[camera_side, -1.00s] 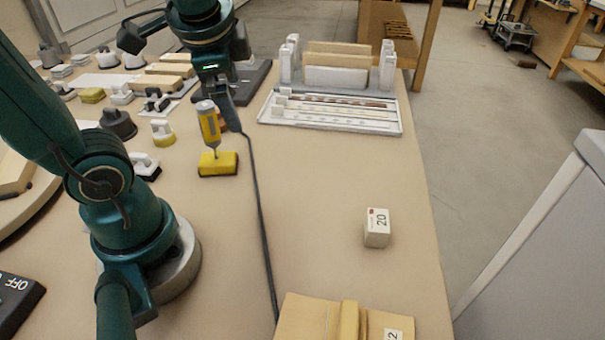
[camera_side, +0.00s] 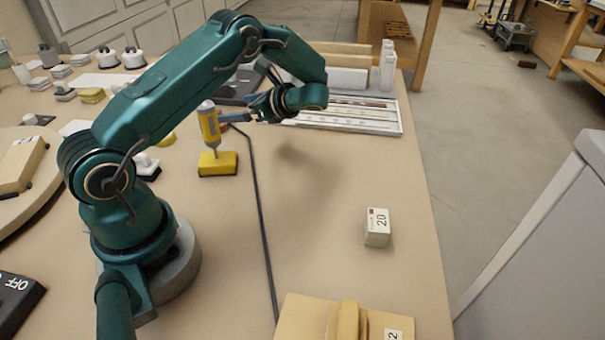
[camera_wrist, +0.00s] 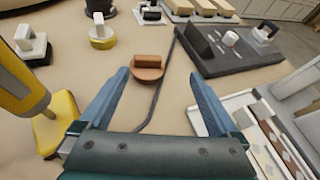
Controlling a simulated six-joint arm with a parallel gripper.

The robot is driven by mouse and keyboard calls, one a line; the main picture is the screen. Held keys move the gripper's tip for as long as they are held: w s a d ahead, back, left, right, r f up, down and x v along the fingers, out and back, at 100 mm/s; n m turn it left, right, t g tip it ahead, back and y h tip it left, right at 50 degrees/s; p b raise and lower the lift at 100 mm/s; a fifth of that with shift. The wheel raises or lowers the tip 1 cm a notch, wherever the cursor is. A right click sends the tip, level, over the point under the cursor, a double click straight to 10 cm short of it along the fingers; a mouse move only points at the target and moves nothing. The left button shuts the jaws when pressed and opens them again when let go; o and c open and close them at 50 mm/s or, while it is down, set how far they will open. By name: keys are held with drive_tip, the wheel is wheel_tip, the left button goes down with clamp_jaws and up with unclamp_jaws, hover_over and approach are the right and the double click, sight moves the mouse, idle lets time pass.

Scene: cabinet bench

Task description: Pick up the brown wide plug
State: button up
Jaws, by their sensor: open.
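The brown wide plug (camera_wrist: 148,68) shows in the wrist view as a round brown base with a raised bar-shaped grip across its top. It stands upright on the bench, ahead of and between my fingers. My gripper (camera_wrist: 158,76) is open and empty, with its two blue fingers spread to either side of the plug in the picture and not closed on it. In the side view my gripper (camera_side: 238,110) points left behind the screwdriver.
A yellow screwdriver (camera_side: 209,124) stands in a yellow block (camera_side: 218,164), close by my left finger in the wrist view. A black cable (camera_side: 262,220) runs past the plug. A dark board (camera_wrist: 228,50) and a white tray (camera_side: 390,128) lie nearby. The front bench is mostly clear.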

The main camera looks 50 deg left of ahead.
sight(225, 124)
drive_tip(key=f, duration=0.1)
drive_tip(key=s+f, duration=0.1)
drive_tip(key=f, duration=0.1)
drive_tip(key=shift+s+a+m+g, duration=0.15)
drive_tip(key=shift+s+m+g, duration=0.15)
drive_tip(key=shift+g, duration=0.1)
drive_tip(key=shift+s+a+f, duration=0.15)
drive_tip(key=shift+a+f, duration=0.05)
drive_tip(key=shift+f, duration=0.1)
drive_tip(key=shift+x, duration=2.3)
drive_tip(key=c, duration=1.2)
